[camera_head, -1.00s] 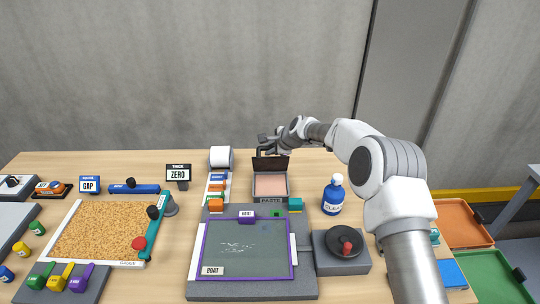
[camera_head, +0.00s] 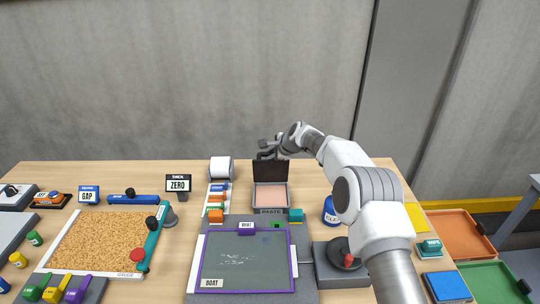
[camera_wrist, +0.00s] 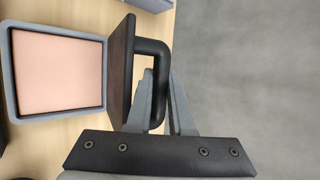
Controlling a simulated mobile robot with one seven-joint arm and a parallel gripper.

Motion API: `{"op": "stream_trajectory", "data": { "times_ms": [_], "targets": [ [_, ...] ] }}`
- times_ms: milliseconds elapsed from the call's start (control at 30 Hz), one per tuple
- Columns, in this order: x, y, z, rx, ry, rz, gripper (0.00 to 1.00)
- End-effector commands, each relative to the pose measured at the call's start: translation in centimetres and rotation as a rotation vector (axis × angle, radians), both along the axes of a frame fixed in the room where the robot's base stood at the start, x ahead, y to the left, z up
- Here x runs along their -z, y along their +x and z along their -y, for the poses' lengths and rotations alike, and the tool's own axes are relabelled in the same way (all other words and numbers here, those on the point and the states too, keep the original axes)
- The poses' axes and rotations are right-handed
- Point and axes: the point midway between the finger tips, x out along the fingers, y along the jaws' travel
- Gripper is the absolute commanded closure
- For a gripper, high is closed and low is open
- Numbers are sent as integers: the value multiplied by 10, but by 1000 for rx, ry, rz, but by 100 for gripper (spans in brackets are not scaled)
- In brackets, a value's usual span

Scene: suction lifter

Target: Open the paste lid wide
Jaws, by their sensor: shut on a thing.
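The paste box (camera_head: 270,197) is a grey open-topped box with pink paste inside and a PASTE label on its front. Its dark brown lid (camera_head: 270,171) stands raised, about upright, at the box's back edge. In the wrist view the lid (camera_wrist: 121,65) shows nearly edge-on beside the box (camera_wrist: 103,75), with a black handle (camera_wrist: 159,62) on its outer face. My gripper (camera_head: 267,150) is behind and above the lid. In the wrist view my gripper (camera_wrist: 166,100) is shut on the black handle, with its grey fingers on either side of the bar.
A blue GLAZE bottle (camera_head: 331,212) stands right of the box, partly behind my arm. A white roll (camera_head: 221,169) and a row of coloured blocks (camera_head: 216,201) are to its left. A purple-framed BOAT board (camera_head: 245,262) lies in front. A plain wall rises behind the table.

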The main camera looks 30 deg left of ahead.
Motion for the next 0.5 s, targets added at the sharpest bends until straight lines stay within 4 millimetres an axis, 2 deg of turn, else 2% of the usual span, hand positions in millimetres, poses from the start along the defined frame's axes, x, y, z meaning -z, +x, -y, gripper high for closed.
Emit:
{"op": "stream_trajectory", "data": {
  "times_ms": [33, 67, 100, 500],
  "targets": [
    [-1, 1, 1, 2, 0, 2, 100],
    [-1, 1, 1, 2, 0, 2, 75],
    [0, 1, 1, 2, 0, 2, 70],
    [-5, -1, 4, 1, 1, 1, 70]
  ]
}}
